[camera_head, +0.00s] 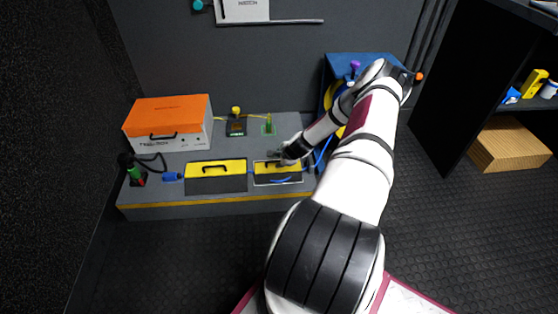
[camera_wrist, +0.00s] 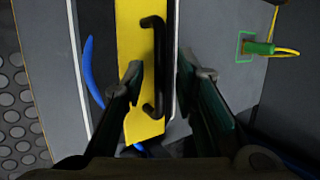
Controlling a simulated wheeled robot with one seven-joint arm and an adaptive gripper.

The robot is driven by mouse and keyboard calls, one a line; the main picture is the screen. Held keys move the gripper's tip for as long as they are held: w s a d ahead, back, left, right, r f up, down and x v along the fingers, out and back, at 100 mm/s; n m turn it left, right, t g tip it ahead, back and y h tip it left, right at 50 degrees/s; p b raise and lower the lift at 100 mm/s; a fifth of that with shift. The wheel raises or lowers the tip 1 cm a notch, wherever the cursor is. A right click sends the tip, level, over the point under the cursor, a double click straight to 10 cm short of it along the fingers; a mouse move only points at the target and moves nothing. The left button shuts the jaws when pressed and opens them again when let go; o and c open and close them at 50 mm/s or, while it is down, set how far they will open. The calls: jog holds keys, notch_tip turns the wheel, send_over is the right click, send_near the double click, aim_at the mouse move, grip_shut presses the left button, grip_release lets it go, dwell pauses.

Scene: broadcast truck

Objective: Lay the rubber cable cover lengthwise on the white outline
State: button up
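The rubber cable cover (camera_head: 264,166) shows a yellow strip with a black handle. It lies lengthwise inside the white outline (camera_head: 254,178) on the grey platform. In the wrist view, the yellow strip (camera_wrist: 130,35) runs up the picture with its black handle (camera_wrist: 153,62), between the outline's two long white lines. A blue cable (camera_wrist: 90,72) curves between the strip and the left line. My gripper (camera_head: 286,160) is over the cover; in the wrist view (camera_wrist: 160,74) its fingers stand apart on either side of the handle, with gaps. Whether they touch the cover is unclear.
A second yellow-and-dark cover (camera_head: 216,183) lies just left. An orange-topped case (camera_head: 167,125) stands behind it. A green connector (camera_head: 268,127) and small black box (camera_head: 236,129) sit behind the outline. A blue stand (camera_head: 350,62) is at the right.

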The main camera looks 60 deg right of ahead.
jog(key=p+v, duration=0.5)
jog(key=v, duration=0.7)
jog(key=w+a+r+n+g+y, duration=0.1)
jog(key=w+a+r+n, duration=0.2)
jog(key=a+r+n, duration=0.4)
jog(key=w+a+r+n+g+y, duration=0.1)
jog(key=w+a+r+n+y, duration=0.3)
jog(key=r, duration=0.6)
jog(key=s+a+r+n+g+h, duration=0.25)
jog(key=a+r+n, duration=0.35)
jog(key=a+r, duration=0.9)
jog(key=s+a+r+n+g, duration=0.1)
jog(key=s+a+r+n, duration=0.4)
jog(key=s+a+r, duration=0.65)
jog(key=s+a+r+n, duration=0.1)
jog(key=s+a+n, duration=0.1)
jog(key=s, duration=0.5)
jog(key=s+a+r+n, duration=0.1)
jog(key=s+a, duration=0.3)
jog(key=s, duration=0.4)
jog(key=shift+r+n+g, duration=0.4)
jog(key=shift+n+g, duration=0.05)
jog(key=shift+n, duration=0.35)
